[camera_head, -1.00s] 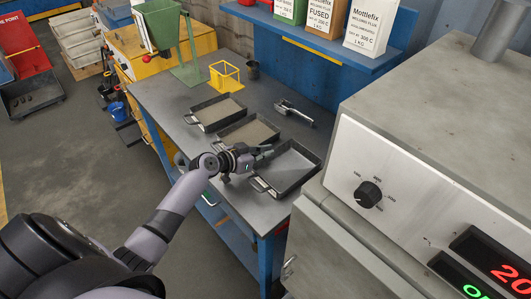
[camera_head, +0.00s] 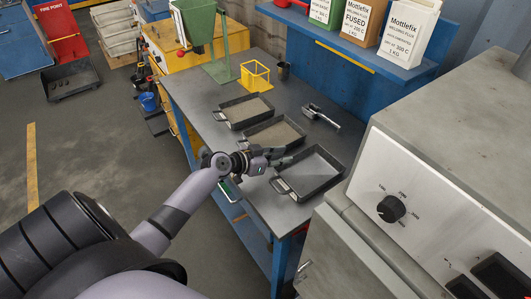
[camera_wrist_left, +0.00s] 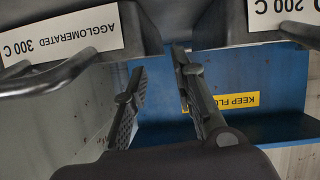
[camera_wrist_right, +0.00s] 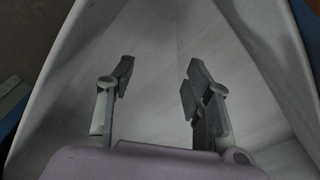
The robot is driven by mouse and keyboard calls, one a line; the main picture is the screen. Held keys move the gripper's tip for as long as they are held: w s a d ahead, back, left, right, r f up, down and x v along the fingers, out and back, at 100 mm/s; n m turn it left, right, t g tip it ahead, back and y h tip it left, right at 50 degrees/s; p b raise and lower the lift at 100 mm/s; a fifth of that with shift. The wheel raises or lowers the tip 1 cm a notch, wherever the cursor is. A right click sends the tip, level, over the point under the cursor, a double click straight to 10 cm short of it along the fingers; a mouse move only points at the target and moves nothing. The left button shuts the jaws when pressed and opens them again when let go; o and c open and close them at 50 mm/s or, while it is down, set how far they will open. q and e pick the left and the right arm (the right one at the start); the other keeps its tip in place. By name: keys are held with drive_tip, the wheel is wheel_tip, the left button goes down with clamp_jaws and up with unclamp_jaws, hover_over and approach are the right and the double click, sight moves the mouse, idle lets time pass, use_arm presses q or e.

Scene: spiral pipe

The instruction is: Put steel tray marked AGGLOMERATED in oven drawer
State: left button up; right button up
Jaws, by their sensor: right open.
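The dark steel tray marked AGGLOMERATED (camera_head: 325,186) is the rightmost of three trays on the workbench, nearest the oven (camera_head: 450,110). Its label "AGGLOMERATED 300 C" (camera_wrist_left: 65,35) is upside down in the left wrist view, with its handle (camera_wrist_left: 50,78) beside it. My left gripper (camera_head: 278,158) is near the front of this tray and the middle tray (camera_head: 258,144). In the left wrist view my left gripper (camera_wrist_left: 160,68) is open and empty, beside the handle. My right gripper (camera_wrist_right: 158,66) is open and empty before a pale surface. The oven drawer cannot be made out.
A third tray (camera_head: 231,120) lies farther left. A metal tool (camera_head: 320,116), a yellow holder (camera_head: 255,75) and a dark cup (camera_head: 283,70) stand farther back. The blue shelf (camera_head: 335,45) holds flux bags. The oven's bulk stands close on the right.

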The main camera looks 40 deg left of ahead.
use_arm(q)
drive_tip(key=v, duration=0.8)
drive_tip(key=shift+r, duration=0.1)
